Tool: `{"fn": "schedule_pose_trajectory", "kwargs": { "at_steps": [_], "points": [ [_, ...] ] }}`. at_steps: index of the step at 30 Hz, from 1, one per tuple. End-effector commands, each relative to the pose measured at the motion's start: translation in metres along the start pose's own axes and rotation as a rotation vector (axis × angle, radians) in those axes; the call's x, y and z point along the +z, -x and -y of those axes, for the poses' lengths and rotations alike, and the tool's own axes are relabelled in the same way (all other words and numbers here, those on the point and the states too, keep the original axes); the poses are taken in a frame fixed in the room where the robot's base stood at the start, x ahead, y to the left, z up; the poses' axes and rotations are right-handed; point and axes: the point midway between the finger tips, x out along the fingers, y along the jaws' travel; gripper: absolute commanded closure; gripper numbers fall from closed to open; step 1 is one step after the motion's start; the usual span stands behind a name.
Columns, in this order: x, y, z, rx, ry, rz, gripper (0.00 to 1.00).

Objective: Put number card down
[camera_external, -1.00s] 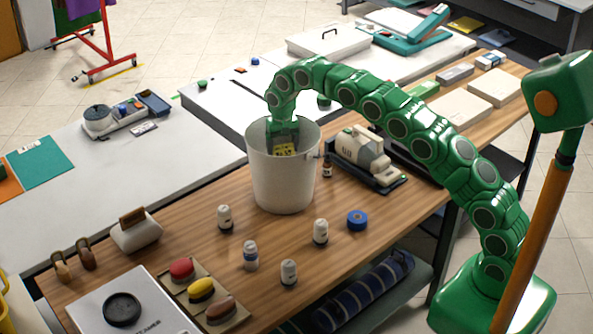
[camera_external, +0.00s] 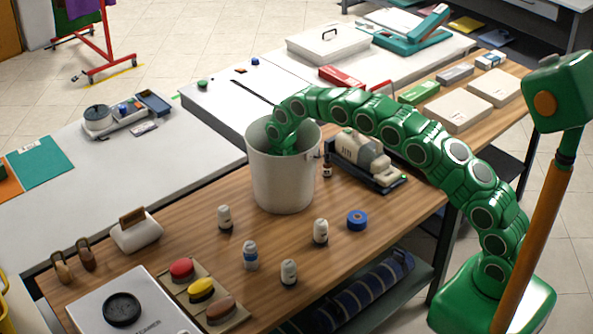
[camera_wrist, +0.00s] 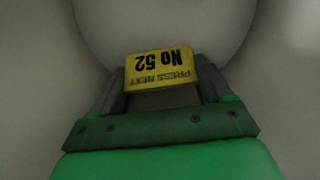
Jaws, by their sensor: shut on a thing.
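The yellow number card (camera_wrist: 160,68), printed "No 52" and "PRESS NEXT", shows upside down in the wrist view. My gripper (camera_wrist: 160,92) is shut on it, with a dark finger at each side. The card and gripper are inside the white bucket (camera_external: 283,185), whose pale wall and floor surround them in the wrist view. In the external view the bucket's wall hides the fingers and the card. I cannot tell whether the card touches the bucket's floor.
The bucket stands on the wooden table (camera_external: 180,240). An iron-like device (camera_external: 362,155) on a dark base is close at its right. Small white bottles (camera_external: 224,217) and a blue roll (camera_external: 357,220) stand in front. A handled beige block (camera_external: 136,232) is at the left.

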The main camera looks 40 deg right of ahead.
Motion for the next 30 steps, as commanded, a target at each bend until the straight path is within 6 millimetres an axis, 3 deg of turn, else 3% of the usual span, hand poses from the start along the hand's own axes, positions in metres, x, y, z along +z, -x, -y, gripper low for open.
{"fn": "schedule_pose_trajectory", "kwargs": {
  "at_steps": [10, 11, 13, 23, 30],
  "points": [
    [0.000, -0.003, 0.000, 0.000, 0.000, 0.001, 0.49],
    [0.000, -0.003, 0.000, 0.000, 0.000, 0.000, 0.19],
    [0.000, -0.002, 0.000, 0.000, 0.000, 0.000, 0.11],
    [0.000, -0.001, 0.000, 0.000, 0.000, 0.000, 0.11],
    [0.000, 0.015, 0.000, 0.000, 0.000, 0.000, 0.11]
  ]
}}
